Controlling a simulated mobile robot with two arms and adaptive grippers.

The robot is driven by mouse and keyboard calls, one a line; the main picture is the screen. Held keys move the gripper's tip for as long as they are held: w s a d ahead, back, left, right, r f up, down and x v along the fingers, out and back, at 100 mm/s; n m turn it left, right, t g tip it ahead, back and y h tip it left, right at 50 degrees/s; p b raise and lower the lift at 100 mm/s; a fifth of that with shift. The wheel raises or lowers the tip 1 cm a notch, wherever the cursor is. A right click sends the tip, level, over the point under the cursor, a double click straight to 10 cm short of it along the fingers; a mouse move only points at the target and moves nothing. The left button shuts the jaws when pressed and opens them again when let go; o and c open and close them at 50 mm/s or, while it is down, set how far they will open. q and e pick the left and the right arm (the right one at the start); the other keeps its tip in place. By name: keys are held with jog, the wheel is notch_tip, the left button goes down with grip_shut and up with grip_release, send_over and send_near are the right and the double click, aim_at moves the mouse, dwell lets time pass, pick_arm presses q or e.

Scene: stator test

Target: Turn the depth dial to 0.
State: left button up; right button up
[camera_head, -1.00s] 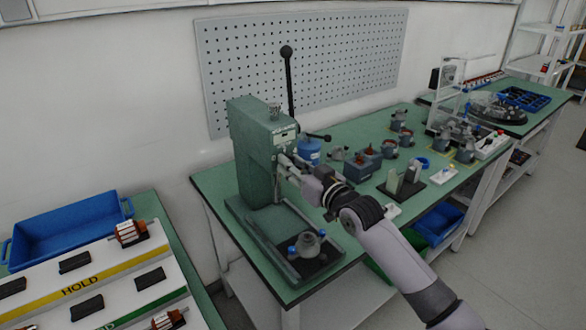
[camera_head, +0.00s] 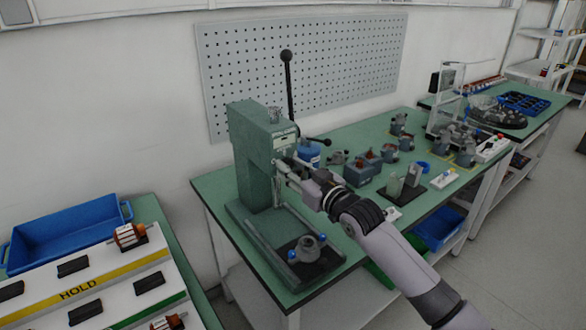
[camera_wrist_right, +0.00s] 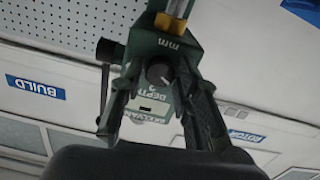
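The green press (camera_head: 255,155) stands on the near left of the green bench, with the depth dial on its front head. In the right wrist view the depth dial (camera_wrist_right: 158,73) is a round dark knob with a light pointer mark, near the lettering "DEPTH" and "mm". My right gripper (camera_head: 284,168) is at the front of the press head. In the right wrist view its two dark fingers (camera_wrist_right: 157,78) stand apart, one on each side of the dial. Contact with the dial cannot be made out. In the head view the gripper hides the dial. My left gripper is not in view.
The press lever (camera_head: 289,85) rises behind the head. A grey fixture (camera_head: 306,248) with blue knobs sits on the press base. Several motor parts (camera_head: 362,170) and a blue canister (camera_head: 309,152) stand to the right. A blue tray (camera_head: 70,232) is on the left table.

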jog(key=shift+o, duration=1.3)
jog(key=v, duration=1.2)
jog(key=shift+f, duration=0.1)
